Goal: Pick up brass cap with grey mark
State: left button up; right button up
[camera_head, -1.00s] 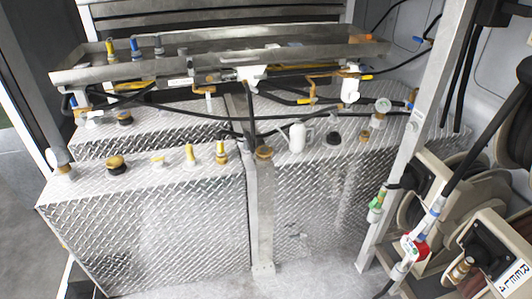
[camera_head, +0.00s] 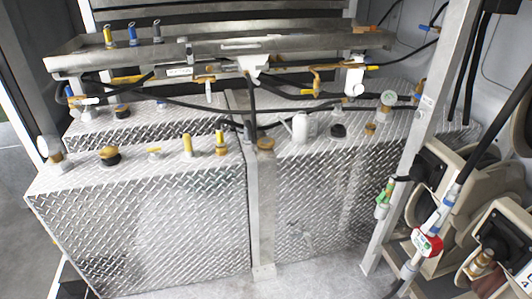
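Several brass-coloured caps sit on the diamond-plate tanks. A brass cap on a black base (camera_head: 110,155) stands on the front left tank (camera_head: 150,225). Another low brass cap (camera_head: 265,143) sits near the seam between the front left and right tanks. A further brass cap with a dark base (camera_head: 122,111) is on the raised tank behind. I cannot make out a grey mark on any of them at this size. Neither of my grippers is in view.
A metal tray (camera_head: 200,50) with hoses and valves below it overhangs the tanks. A white jug (camera_head: 302,127) and a black cap (camera_head: 338,131) stand on the right tank. A metal post (camera_head: 425,135) and hose reels (camera_head: 450,200) block the right. Floor shows at left.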

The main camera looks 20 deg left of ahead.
aim_at(264, 142)
jog(key=i+j+z, duration=0.3)
jog(key=i+j, duration=0.15)
jog(key=j, duration=0.15)
jog(key=i+j+z, duration=0.2)
jog(key=j, duration=0.15)
jog(key=i+j+z, duration=0.15)
jog(key=j, duration=0.2)
